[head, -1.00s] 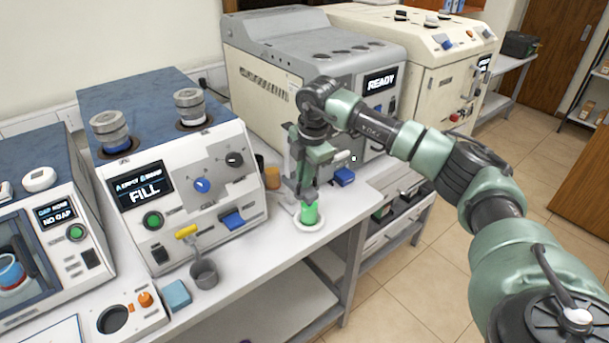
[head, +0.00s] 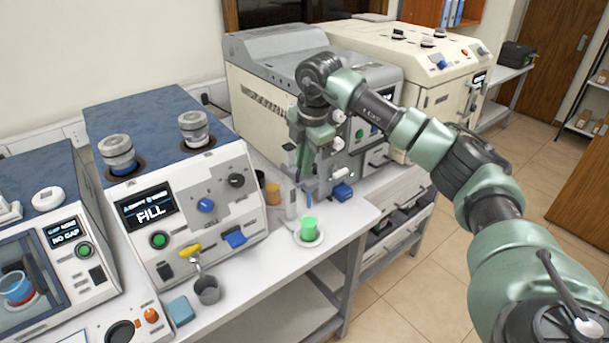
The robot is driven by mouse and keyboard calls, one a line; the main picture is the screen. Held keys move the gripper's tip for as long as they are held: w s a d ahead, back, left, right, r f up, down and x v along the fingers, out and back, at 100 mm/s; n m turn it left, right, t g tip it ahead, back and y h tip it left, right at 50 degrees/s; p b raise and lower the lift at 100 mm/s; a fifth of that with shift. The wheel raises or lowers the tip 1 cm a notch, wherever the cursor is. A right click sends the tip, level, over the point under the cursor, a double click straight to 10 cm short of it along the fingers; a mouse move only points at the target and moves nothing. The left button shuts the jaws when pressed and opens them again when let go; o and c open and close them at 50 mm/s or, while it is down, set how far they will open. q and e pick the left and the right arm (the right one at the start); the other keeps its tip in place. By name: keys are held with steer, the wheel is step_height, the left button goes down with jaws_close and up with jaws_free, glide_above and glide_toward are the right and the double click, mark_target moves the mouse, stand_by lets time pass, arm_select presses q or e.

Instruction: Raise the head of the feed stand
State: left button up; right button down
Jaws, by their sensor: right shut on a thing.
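My right gripper (head: 306,178) points down above the white bench, at the front of the grey machine. It is shut on the head of the feed stand, which is mostly hidden by the fingers and wrist. A slim grey post of the feed stand (head: 291,204) rises from the bench just left of the fingers. A bright green cup (head: 309,229) stands upright on a round white base (head: 301,242) below the gripper, with a visible gap between them. My left gripper is out of view.
An amber jar (head: 272,194) and blue block (head: 343,191) flank the stand. The bench's front edge is close to the cup.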

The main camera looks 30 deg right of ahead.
steer(key=shift+r, duration=0.7)
steer(key=shift+w+r, duration=0.15)
steer(key=c, duration=1.5)
jaws_free()
steer(key=shift+r, duration=0.1)
